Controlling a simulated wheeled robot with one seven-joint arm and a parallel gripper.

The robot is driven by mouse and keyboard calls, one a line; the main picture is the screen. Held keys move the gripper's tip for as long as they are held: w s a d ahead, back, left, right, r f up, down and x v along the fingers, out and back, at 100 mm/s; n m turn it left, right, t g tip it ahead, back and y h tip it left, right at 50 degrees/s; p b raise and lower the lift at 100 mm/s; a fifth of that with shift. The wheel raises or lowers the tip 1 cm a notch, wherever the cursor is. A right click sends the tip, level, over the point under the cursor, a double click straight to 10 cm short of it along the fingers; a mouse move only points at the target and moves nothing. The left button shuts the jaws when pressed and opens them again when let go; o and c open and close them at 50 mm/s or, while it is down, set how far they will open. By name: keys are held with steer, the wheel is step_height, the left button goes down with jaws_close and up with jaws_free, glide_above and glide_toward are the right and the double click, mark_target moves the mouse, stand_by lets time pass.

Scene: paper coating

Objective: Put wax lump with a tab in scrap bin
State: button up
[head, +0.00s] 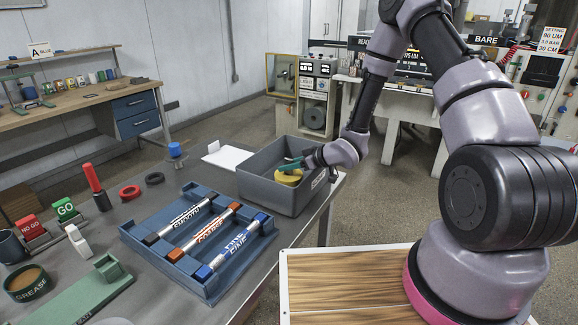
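A yellow wax lump (289,178) shows inside the outline of the grey bin (262,190), near its right wall. A green strip (291,164) lies directly above the lump, against my gripper; I cannot tell if it is the tab or part of the gripper. My gripper (303,163) reaches in from the right over the bin's rim, with its end at the strip and lump. Its fingers are too small and covered to show whether they are open or shut. I cannot tell if the lump hangs or rests on something. The bin's label is unreadable.
A blue rack (150,236) with several labelled rods stands in front of the bin. A white card (227,157), black ring (154,178) and red ring (130,192) lie to the left. The wood-topped panel (350,285) is at the front right.

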steer(key=shift+r, duration=0.2)
steer(key=v, duration=1.2)
steer(key=shift+w+d+r, duration=0.1)
steer(key=shift+w+d, duration=0.1)
steer(key=d+r+m+t+h, duration=0.1)
steer(key=d+r+m+h, duration=0.35)
steer(key=d+r, duration=0.4)
steer(key=d+r+m+t+h, duration=0.1)
steer(key=d+r+m+h, duration=0.35)
steer(key=r, duration=0.65)
steer(key=s+r+m, duration=0.2)
steer(key=s+r, duration=0.2)
steer(key=s, duration=0.3)
steer(key=s+r+m+g, duration=0.1)
steer(key=s+r+m, duration=0.1)
steer(key=s+r, duration=0.3)
steer(key=s+a+r+m+y, duration=0.1)
steer(key=s+r, duration=0.4)
steer(key=s, duration=0.6)
steer(key=shift+m+g, duration=0.4)
steer(key=shift+m, duration=0.3)
